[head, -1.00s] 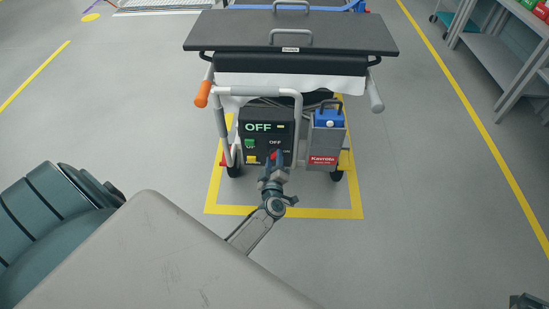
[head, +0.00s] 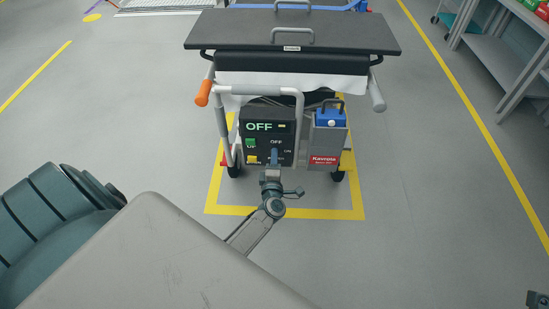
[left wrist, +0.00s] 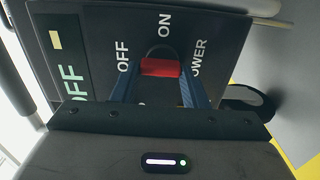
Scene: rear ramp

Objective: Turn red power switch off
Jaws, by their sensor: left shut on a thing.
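The red power switch (left wrist: 160,67) shows in the left wrist view, between the two blue fingers of my left gripper (left wrist: 158,90). The fingers are shut on it from both sides. Its red handle lies level in that view, its left end toward the OFF label (left wrist: 123,55); the ON label (left wrist: 165,25) is above it. In the head view my left gripper (head: 274,158) is at the front of the dark control box (head: 284,126) and hides the switch. The box's display (head: 259,127) reads OFF in green. A small part of my right gripper (head: 538,299) shows at the lower right corner.
The box sits low on a cart with a dark flat top (head: 290,32) and grey tube frame. A green button (head: 250,143) and yellow button (head: 250,159) are left of the switch. A blue canister (head: 330,118) stands right of the box. Floor around is clear.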

